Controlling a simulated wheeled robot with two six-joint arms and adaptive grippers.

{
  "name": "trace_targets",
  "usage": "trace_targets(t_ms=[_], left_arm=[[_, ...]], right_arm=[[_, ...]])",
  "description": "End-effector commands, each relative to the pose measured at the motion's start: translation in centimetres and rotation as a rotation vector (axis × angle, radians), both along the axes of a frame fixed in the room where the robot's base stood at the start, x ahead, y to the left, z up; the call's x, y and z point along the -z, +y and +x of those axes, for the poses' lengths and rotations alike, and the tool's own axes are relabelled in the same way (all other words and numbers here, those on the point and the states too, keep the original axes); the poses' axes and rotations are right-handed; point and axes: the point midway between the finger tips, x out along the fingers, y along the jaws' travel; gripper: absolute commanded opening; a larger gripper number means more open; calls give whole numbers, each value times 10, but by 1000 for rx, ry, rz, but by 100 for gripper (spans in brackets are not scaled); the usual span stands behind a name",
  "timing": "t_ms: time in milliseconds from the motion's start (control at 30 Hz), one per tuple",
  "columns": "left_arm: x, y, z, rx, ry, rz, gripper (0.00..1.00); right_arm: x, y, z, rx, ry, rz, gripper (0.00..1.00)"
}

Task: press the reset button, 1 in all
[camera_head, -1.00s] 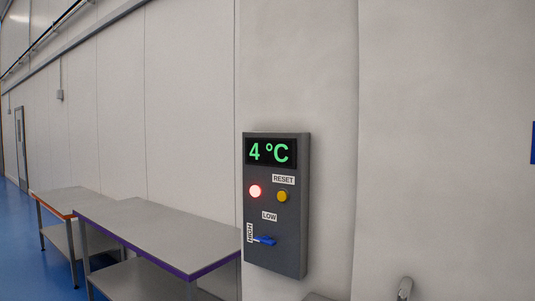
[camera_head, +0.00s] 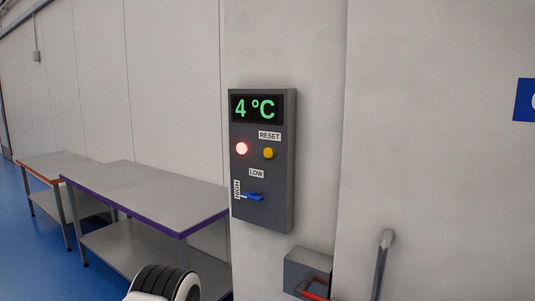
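A grey control panel (camera_head: 279,190) hangs on the pale wall. Its display (camera_head: 256,108) reads 4 °C in green. No gripper shows in the head view. A black-and-white rounded part (camera_head: 163,284) at the bottom edge looks like a piece of my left arm, well below and left of the panel.
Two grey-topped tables, one with a purple edge (camera_head: 150,195) and one with an orange edge (camera_head: 58,165), stand left of the panel. A grey box with a red handle (camera_head: 306,270) and a metal bar (camera_head: 382,260) are at lower right. A blue sign (camera_head: 524,100) is on the wall.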

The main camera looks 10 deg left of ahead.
Motion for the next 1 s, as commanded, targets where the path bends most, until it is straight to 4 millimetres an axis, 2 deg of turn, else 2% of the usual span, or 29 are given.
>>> trace_targets(t_ms=[33,100,1000], left_arm=[[0,0,0,0,0,0,22],[0,0,0,0,0,0,0],[0,0,0,0,0,0,0]], right_arm=[[0,0,0,0,0,0,0],[0,0,0,0,0,0,0],[0,0,0,0,0,0,0]])
